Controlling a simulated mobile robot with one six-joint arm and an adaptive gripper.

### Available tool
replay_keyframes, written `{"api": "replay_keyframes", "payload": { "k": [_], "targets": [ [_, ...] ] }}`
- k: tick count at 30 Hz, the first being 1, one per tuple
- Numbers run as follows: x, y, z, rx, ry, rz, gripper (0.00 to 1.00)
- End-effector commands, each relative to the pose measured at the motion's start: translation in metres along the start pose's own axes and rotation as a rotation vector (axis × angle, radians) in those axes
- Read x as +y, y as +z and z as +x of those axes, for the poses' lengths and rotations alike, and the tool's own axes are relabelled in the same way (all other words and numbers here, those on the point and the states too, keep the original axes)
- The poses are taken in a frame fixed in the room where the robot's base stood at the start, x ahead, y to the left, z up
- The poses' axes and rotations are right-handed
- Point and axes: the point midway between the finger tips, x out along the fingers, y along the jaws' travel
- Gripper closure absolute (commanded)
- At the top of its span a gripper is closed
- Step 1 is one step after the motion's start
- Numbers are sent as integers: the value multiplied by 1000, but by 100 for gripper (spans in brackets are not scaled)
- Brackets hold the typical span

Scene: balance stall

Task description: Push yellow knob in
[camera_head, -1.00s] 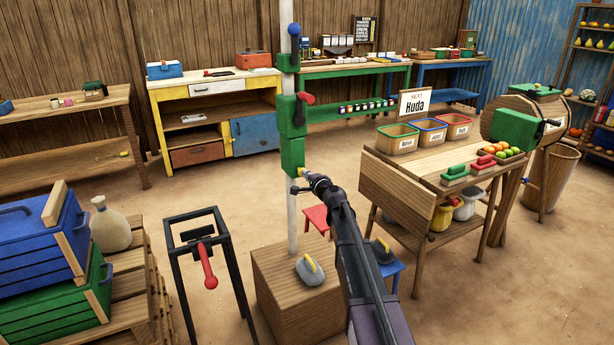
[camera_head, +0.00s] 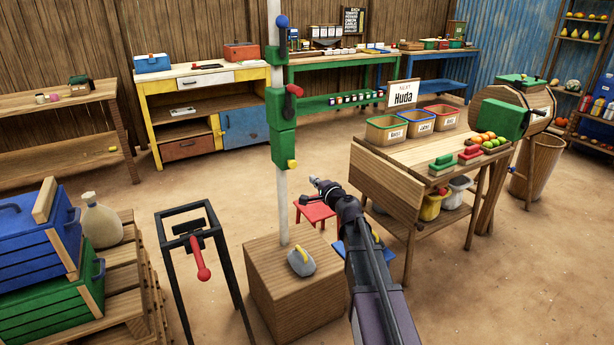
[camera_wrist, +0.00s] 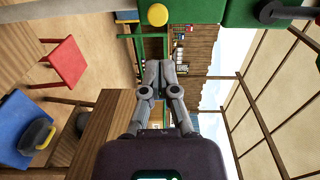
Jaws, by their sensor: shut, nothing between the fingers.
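The yellow knob (camera_head: 291,164) sits low on the right side of the lower green block (camera_head: 281,141) on the white pole. It sticks out a little from the block. In the wrist view my gripper's fingers (camera_wrist: 161,66) are together and empty.
A red-handled lever (camera_head: 294,91) is on the green block above. A wooden box (camera_head: 290,285) with a grey weight stands below. A red stool (camera_head: 315,211) is behind my gripper. A wooden stall table (camera_head: 405,165) stands to the right.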

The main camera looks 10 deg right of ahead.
Motion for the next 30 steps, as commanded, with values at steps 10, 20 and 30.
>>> {"api": "replay_keyframes", "payload": {
  "k": [10, 20, 30],
  "targets": [
    [0, 0, -17, 0, 0, 0, 100],
    [0, 2, -17, -4, 2, -3, 100],
    [22, 48, -32, -151, 105, -170, 100]
  ]
}}
